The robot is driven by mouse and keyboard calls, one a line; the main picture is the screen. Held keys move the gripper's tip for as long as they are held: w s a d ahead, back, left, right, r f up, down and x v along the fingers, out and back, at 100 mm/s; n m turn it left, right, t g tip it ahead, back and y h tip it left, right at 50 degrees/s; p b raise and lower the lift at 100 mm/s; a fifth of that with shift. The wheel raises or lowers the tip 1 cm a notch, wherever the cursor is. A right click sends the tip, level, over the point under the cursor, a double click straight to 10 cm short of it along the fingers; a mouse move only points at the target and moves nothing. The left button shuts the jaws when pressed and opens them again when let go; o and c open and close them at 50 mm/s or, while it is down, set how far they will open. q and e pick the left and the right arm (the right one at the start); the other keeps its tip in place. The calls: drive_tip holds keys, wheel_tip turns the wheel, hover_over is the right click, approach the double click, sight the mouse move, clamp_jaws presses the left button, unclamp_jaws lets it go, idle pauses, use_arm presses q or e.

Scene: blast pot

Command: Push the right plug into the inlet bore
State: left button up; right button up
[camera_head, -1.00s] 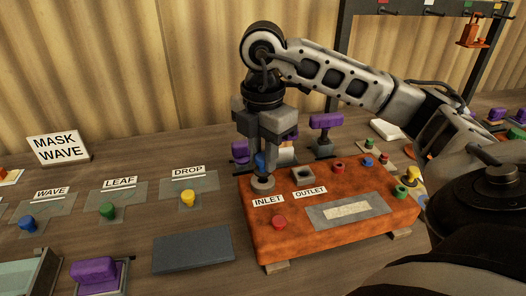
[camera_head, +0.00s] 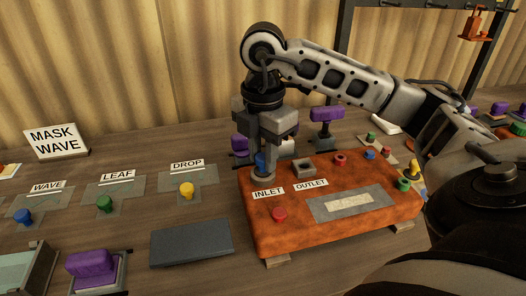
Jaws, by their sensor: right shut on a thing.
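The orange-brown pot body (camera_head: 335,230) stands on the bench, with a grey inlet bore (camera_head: 264,176) behind the INLET label (camera_head: 267,193). My right gripper (camera_head: 264,164) points straight down over the bore and is shut on a blue plug (camera_head: 260,160). The plug is upright and low at the bore's mouth. The fingers hide much of it, so I cannot tell how deep it sits. A square grey outlet socket (camera_head: 303,170) is behind the OUTLET label (camera_head: 310,184). My left gripper is not in view.
A sign (camera_head: 57,141) reads MASK WAVE. Blue (camera_head: 24,217), green (camera_head: 105,204) and yellow (camera_head: 187,190) plugs stand at WAVE, LEAF and DROP. A dark slab (camera_head: 191,242) and a purple-handled piece (camera_head: 91,265) lie in front. Another purple-handled piece (camera_head: 326,115) stands behind the pot.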

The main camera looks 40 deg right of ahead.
sight(263, 156)
drive_tip(key=o, duration=1)
drive_tip(key=shift+r, duration=0.1)
use_arm(q)
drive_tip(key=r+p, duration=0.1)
drive_tip(key=p, duration=0.2)
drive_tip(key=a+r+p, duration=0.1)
drive_tip(key=p, duration=0.2)
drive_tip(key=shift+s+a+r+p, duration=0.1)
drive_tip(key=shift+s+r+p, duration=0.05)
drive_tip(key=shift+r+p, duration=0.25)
use_arm(e)
wheel_tip(263, 156, up, 16)
drive_tip(key=shift+f, duration=0.1)
